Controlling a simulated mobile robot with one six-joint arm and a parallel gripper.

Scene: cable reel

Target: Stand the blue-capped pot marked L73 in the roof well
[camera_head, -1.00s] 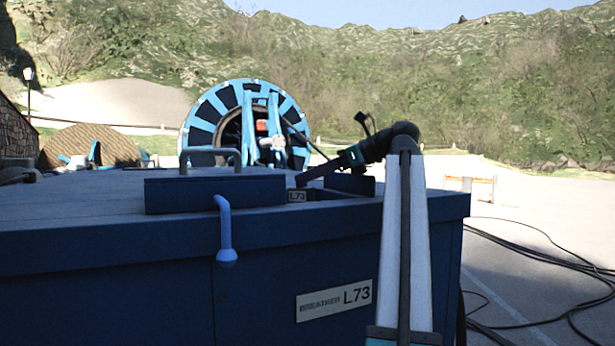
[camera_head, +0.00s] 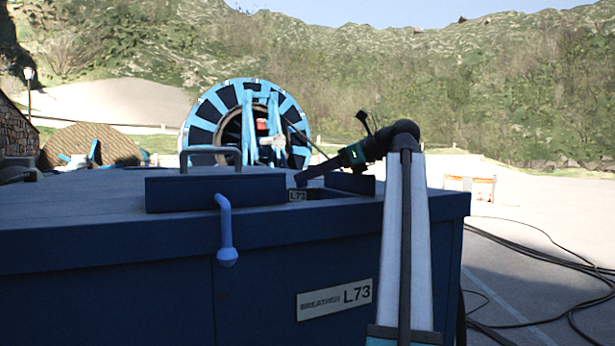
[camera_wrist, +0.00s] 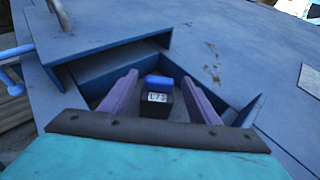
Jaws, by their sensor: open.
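The pot marked L73 (camera_wrist: 156,102) has a blue cap and a dark body with a white label. In the wrist view it stands upright inside the roof well (camera_wrist: 105,70), a recess in the blue cabinet's roof. Its label also shows in the head view (camera_head: 297,195) at the well. My gripper (camera_wrist: 160,92) is open, its purple fingers on either side of the pot with visible gaps. In the head view my gripper (camera_head: 303,180) reaches down into the well from the right. The pot's base is hidden in the wrist view.
The blue cabinet (camera_head: 120,290) bears a plate marked BREATHER L73 (camera_head: 335,299). A raised lid with a handle (camera_head: 215,190) lies left of the well. A blue bent pipe (camera_head: 225,230) hangs on the front. A large cable reel (camera_head: 205,115) stands behind; black cables (camera_head: 540,255) lie at right.

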